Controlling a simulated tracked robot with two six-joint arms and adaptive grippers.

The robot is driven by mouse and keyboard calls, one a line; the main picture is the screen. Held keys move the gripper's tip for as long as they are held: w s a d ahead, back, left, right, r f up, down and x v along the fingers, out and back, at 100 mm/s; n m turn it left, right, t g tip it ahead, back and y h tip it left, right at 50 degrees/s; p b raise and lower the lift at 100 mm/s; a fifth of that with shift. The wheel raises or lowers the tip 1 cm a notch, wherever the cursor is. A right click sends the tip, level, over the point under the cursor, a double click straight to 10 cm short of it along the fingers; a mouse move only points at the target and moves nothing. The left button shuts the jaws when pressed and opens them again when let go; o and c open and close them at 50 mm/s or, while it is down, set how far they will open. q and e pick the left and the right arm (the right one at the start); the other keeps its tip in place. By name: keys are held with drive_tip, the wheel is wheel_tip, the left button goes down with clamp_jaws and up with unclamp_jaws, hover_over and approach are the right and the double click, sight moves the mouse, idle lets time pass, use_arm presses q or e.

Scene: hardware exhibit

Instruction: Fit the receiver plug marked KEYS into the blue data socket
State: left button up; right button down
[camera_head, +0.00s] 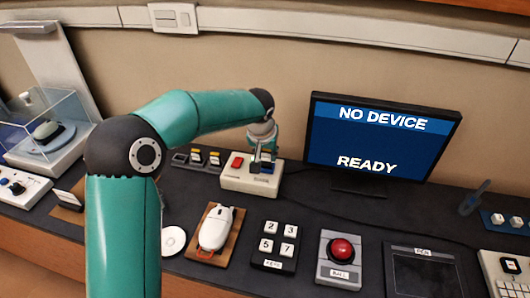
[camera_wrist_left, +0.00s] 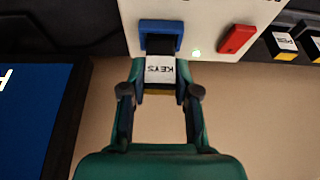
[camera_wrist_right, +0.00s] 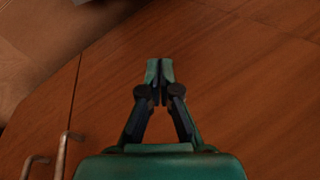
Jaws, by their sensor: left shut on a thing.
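The plug marked KEYS (camera_wrist_left: 160,70) has a white label and a yellowish end, seen in the left wrist view. My left gripper (camera_head: 262,140) is shut on it, one finger on each side. The plug's dark front end is at the opening of the blue data socket (camera_wrist_left: 161,28), which also shows in the head view (camera_head: 265,166) on the cream box (camera_head: 250,185). The plug looks lined up with the socket; how deep it sits I cannot tell. My right gripper (camera_wrist_right: 160,72) is shut and empty above brown wood.
A red part (camera_wrist_left: 238,39) and a small green light (camera_wrist_left: 196,52) are beside the socket. A rack of plugs (camera_head: 197,158) stands left of the box. The monitor (camera_head: 381,140) reads NO DEVICE, READY. A mouse (camera_head: 215,228), keypad (camera_head: 275,247) and red button (camera_head: 341,249) lie in front.

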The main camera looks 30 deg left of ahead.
use_arm(q)
drive_tip(key=shift+f+b, duration=0.65)
drive_tip(key=shift+f, duration=0.15)
idle(0.4)
drive_tip(key=o, duration=1.4)
drive_tip(key=shift+r, duration=0.15)
drive_tip(key=shift+r+p, duration=2.55)
drive_tip(key=shift+r, duration=0.85)
drive_tip(key=shift+f, duration=0.1)
